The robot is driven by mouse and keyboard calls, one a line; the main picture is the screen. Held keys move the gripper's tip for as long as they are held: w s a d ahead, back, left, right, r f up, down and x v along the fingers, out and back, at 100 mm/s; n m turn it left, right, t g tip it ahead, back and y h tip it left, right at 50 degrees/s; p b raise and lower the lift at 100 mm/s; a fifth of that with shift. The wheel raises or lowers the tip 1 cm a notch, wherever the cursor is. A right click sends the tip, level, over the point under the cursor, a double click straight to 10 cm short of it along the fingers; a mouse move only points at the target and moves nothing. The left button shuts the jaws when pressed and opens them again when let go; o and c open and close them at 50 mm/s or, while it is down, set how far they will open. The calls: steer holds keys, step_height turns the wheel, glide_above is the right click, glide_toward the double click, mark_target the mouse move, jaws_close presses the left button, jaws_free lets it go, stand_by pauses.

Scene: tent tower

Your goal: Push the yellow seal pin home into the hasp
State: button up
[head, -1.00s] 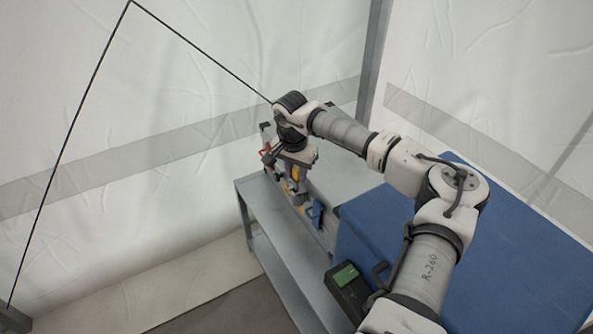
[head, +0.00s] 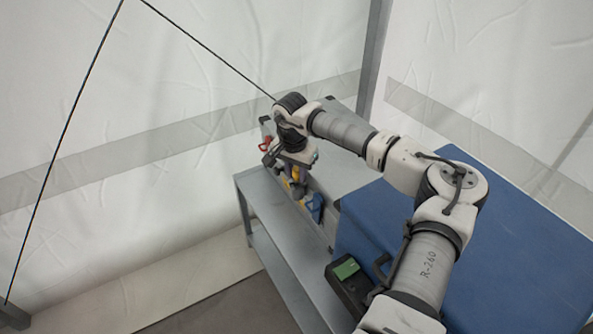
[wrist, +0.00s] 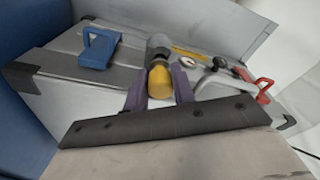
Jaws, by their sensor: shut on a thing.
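In the wrist view, my gripper (wrist: 159,90) is shut on the rounded yellow seal pin (wrist: 160,82), with one purple finger on each side of it. A grey cylindrical part (wrist: 158,48) stands directly beyond the pin; I cannot tell whether it belongs to the hasp. Whether the pin's tip is inside anything is hidden. In the head view, my gripper (head: 297,188) points down over the grey bench, and a little yellow shows beside it. The hasp itself cannot be made out clearly.
A blue padlock-shaped object (wrist: 98,48) lies left of the pin and also shows in the head view (head: 316,207). A red-handled tool (wrist: 264,84) and a yellow strip (wrist: 190,54) lie to the right. The grey bench (head: 262,197) stands beside a large blue box (head: 440,240).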

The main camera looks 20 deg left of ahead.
steer(key=shift+f+b, duration=0.3)
steer(key=shift+f, duration=0.3)
steer(key=o, duration=1)
steer(key=shift+o, duration=0.2)
steer(key=shift+r, duration=0.2)
step_height(320, 180, up, 13)
steer(key=s, duration=0.1)
steer(key=shift+s+a+r, duration=0.2)
steer(key=shift+s+a, duration=0.2)
steer(key=shift+f, duration=0.1)
